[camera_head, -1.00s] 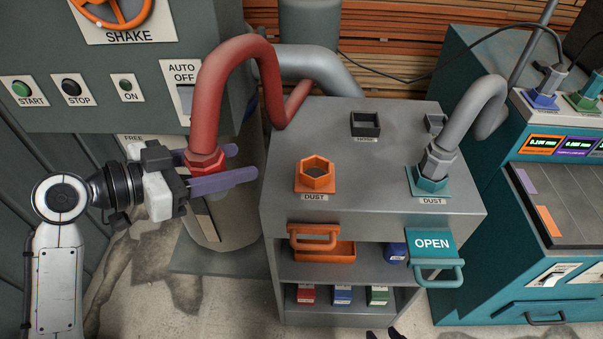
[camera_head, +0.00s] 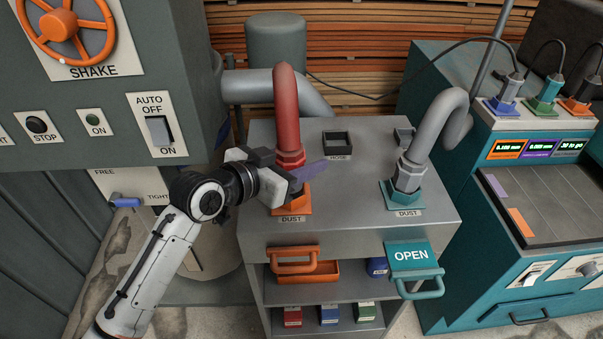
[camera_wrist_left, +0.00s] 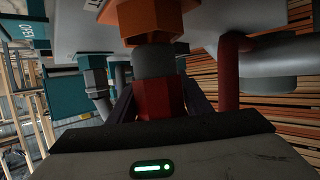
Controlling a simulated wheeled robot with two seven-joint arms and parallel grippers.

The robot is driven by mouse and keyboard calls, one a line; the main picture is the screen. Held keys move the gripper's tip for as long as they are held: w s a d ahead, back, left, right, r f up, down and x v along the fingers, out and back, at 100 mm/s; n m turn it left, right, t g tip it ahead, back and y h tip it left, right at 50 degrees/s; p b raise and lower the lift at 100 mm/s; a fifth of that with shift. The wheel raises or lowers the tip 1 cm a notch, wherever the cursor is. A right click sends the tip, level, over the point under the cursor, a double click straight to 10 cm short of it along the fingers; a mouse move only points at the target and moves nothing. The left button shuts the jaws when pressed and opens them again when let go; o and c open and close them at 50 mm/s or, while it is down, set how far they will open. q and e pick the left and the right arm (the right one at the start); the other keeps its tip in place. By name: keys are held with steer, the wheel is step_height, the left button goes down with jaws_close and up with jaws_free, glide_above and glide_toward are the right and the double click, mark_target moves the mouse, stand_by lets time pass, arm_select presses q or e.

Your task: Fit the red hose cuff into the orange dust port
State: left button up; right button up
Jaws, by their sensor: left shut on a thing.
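The red hose cuff (camera_head: 290,158) hangs upright over the orange dust port (camera_head: 290,207) on the grey cabinet top. In the left wrist view, the red cuff (camera_wrist_left: 160,98) sits between the fingers. Its grey end (camera_wrist_left: 153,62) meets the orange port (camera_wrist_left: 148,18), with the red part still apart from the port. I cannot tell how deep the grey end sits. My right gripper is not in view.
A grey hose (camera_head: 411,167) stands in the teal dust port (camera_head: 396,196) to the right. A dark square holder (camera_head: 338,145) is behind. The orange handle (camera_head: 292,260) and teal OPEN handle (camera_head: 415,284) project from the cabinet front. A control panel (camera_head: 95,125) stands at the left.

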arm_select(q)
steer(key=shift+f, duration=1.7)
steer(key=shift+f, duration=0.15)
steer(key=o, duration=1.2)
steer(key=shift+c, duration=0.2)
steer(key=shift+r, duration=0.25)
steer(key=shift+s+a, duration=0.25)
steer(key=shift+a, duration=0.1)
steer(key=v, duration=1.1)
steer(key=shift+s, duration=0.15)
